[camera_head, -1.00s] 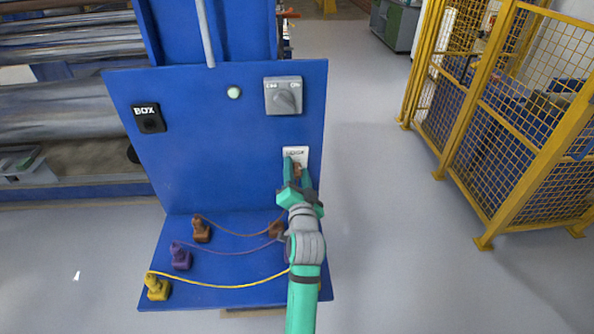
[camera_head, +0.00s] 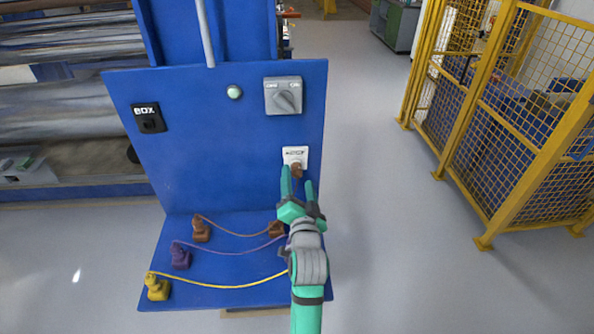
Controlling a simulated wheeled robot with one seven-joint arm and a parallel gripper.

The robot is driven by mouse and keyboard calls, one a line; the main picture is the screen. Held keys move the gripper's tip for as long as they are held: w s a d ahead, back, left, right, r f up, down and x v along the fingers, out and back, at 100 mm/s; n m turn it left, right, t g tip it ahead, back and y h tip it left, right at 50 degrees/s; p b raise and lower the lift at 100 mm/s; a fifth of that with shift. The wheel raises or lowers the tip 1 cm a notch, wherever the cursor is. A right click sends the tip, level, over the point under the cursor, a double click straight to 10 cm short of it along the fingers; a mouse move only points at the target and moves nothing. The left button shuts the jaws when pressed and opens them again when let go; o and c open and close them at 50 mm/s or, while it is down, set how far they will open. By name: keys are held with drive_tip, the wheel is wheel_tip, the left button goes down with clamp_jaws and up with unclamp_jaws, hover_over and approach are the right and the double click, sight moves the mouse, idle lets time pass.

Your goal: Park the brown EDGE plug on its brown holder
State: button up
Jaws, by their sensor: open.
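The white socket plate (camera_head: 295,152) is on the right of the upright blue panel. A small brown piece (camera_head: 297,171), which looks like the brown plug, sits at its lower edge. My gripper (camera_head: 297,180) is open, with its green fingertips either side of that piece; I cannot tell whether they touch it. A brown block (camera_head: 276,228), probably the brown holder, is on the blue shelf left of my wrist. A brown cable (camera_head: 240,235) runs from near it to another brown piece (camera_head: 201,230) at the left. Whether anything sits on the block is unclear.
Purple (camera_head: 181,257) and yellow (camera_head: 157,288) pieces stand at the shelf's left, with cables running right behind my arm. A black BOX socket (camera_head: 149,118) and a grey rotary switch (camera_head: 284,96) are on the panel. A yellow fence (camera_head: 480,160) stands right, beyond open floor.

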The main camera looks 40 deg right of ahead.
drive_tip(key=v, duration=0.6)
drive_tip(key=shift+s, duration=0.25)
drive_tip(key=shift+w+a, duration=0.1)
